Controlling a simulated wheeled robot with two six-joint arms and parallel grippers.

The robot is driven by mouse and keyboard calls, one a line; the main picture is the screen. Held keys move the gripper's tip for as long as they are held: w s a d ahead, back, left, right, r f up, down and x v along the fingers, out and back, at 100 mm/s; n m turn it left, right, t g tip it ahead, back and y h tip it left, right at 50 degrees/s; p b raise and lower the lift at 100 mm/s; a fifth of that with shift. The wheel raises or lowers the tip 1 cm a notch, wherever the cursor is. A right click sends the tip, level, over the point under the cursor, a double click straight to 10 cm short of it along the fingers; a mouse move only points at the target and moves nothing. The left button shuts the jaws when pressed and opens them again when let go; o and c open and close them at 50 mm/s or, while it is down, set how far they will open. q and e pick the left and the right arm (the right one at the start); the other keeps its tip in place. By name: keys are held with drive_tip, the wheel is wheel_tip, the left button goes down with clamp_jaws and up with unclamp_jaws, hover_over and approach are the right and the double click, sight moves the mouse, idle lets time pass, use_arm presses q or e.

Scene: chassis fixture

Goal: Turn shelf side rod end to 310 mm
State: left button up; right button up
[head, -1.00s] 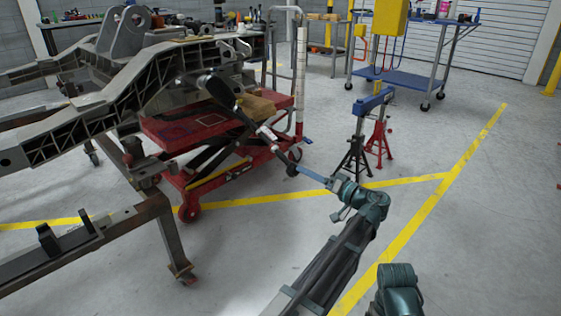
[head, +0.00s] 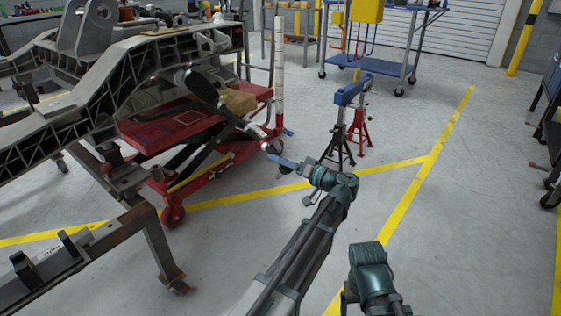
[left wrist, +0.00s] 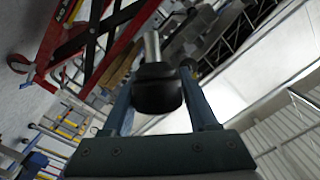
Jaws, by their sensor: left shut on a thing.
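A rod (head: 232,118) slopes from the chassis (head: 130,68) down to the right, with a thick black upper part and a pale silver lower length. Its dark rod end (head: 272,147) is at my left gripper (head: 276,157), which reaches in from below right. In the left wrist view the black rod end (left wrist: 158,88) sits between the two blue fingers of my left gripper (left wrist: 160,100), which is shut on it. The silver shaft (left wrist: 152,46) runs away from it. Fine detail of the end is too small to read. My right gripper does not show.
A red lift table (head: 165,128) stands behind the rod, with a white pole (head: 278,70) beside it. Black and red stands (head: 340,135) are to the right. A blue cart (head: 385,75) stands farther back. The floor to the right is largely clear.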

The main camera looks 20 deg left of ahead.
use_arm(q)
drive_tip(key=shift+w+f, duration=0.1)
drive_tip(key=shift+w, duration=0.05)
drive_tip(key=c, duration=0.6)
drive_tip(key=shift+c, duration=0.2)
drive_tip(key=shift+w+d+m, duration=0.1)
drive_tip(key=shift+m, duration=0.2)
drive_tip(key=shift+f+m+g+y+b, duration=0.1)
drive_tip(key=shift+m+g+y+b, duration=0.35)
drive_tip(key=shift+g, duration=0.35)
drive_tip(key=shift+m+g+y+b, duration=0.35)
drive_tip(key=shift+m+g+b, duration=0.25)
drive_tip(key=shift+m+g, duration=0.55)
drive_tip(key=shift+s, duration=0.2)
drive_tip(key=o, duration=1.3)
